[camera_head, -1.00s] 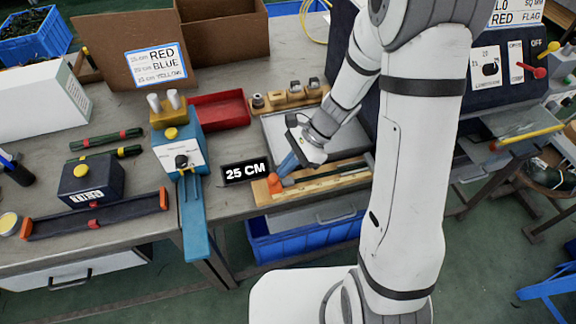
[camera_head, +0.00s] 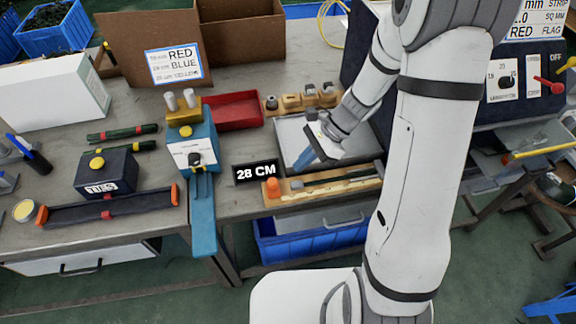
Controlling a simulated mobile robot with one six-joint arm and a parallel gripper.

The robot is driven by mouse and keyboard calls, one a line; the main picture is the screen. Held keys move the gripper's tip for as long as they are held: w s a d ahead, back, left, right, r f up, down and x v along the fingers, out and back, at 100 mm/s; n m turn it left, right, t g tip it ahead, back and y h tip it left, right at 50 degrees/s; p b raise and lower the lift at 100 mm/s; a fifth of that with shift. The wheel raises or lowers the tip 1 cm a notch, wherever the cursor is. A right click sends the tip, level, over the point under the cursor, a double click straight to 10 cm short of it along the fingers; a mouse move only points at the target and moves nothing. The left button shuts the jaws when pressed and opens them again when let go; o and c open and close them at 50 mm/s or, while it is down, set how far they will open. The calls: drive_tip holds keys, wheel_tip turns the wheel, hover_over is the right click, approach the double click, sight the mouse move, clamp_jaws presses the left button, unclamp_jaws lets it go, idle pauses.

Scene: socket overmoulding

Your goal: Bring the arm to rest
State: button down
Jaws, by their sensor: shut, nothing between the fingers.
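My gripper (camera_head: 305,160), with blue fingers, hangs over the front edge of the grey metal tray (camera_head: 286,138) on the bench. Its fingers are shut with nothing held. It is just behind the wooden board (camera_head: 345,192), apart from the orange piece (camera_head: 272,188) at the board's left end. My white arm comes down from the upper right and hides part of the tray and the board's right end. A dark readout (camera_head: 256,173) left of the gripper shows "28 CM".
A blue press-like device (camera_head: 190,150) stands left of the readout. Behind it are a red tray (camera_head: 237,110) and a wooden block (camera_head: 308,100) with small parts. A control panel (camera_head: 512,80) with levers is at the right. A blue crate (camera_head: 310,240) sits below the bench.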

drive_tip(key=v, duration=0.8)
drive_tip(key=shift+d+r, duration=0.15)
drive_tip(key=shift+r, duration=0.15)
drive_tip(key=shift+s, duration=0.15)
drive_tip(key=s+d+r+n+t+h, duration=0.2)
drive_tip(key=s+r+n+h, duration=0.1)
drive_tip(key=s+r+n, duration=0.2)
drive_tip(key=s+d+r+n+t+h, duration=0.2)
drive_tip(key=s+r+n+t+h, duration=0.1)
drive_tip(key=s+n, duration=0.5)
drive_tip(key=shift+s+r+n+h, duration=0.35)
drive_tip(key=shift+r+n+h, duration=0.25)
drive_tip(key=shift+r+h, duration=0.3)
